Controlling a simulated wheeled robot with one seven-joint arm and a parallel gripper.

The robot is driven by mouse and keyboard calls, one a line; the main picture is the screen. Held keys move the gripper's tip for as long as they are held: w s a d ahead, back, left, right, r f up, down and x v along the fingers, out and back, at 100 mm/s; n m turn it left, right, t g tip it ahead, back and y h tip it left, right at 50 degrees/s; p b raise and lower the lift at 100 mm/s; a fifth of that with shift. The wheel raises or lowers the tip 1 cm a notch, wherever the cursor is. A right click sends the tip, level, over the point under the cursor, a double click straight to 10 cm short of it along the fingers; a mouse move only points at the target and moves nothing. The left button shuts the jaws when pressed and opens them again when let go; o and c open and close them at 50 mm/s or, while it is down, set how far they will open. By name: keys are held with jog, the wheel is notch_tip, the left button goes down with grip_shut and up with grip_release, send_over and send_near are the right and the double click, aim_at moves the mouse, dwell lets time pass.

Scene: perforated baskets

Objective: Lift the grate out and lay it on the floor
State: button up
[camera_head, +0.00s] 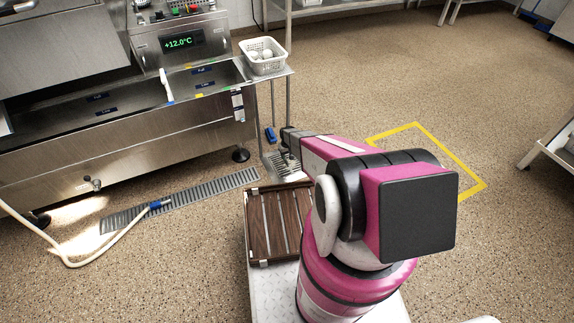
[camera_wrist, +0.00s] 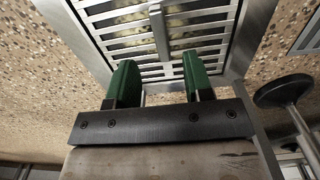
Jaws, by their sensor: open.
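The grate (camera_wrist: 205,43) is a metal panel of parallel bars with a central crossbar (camera_wrist: 158,32), set inside a metal frame (camera_wrist: 252,35) in the floor. In the head view the grate (camera_head: 283,166) shows only partly, beside the sink unit, with my arm covering some of it. My gripper (camera_wrist: 158,68) is open, its two green fingers apart and nothing between them. The fingers point at the grate, one on each side of the crossbar's line; I cannot tell whether they touch it. The head view shows little of the gripper. A yellow outlined square (camera_head: 476,191) marks bare floor at right.
A steel sink unit (camera_head: 130,155) stands at left, with a foot (camera_head: 240,155) near the grate. A side table carries a white basket (camera_head: 263,66). A long channel drain (camera_head: 190,197) and a hose (camera_head: 103,244) lie on the floor. A slatted wooden rack (camera_head: 272,222) sits on my base.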

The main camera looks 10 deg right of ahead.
aim_at(287, 161)
jog(key=shift+a+f, duration=0.1)
jog(key=shift+f, duration=2.6)
jog(key=shift+r, duration=0.1)
grip_shut()
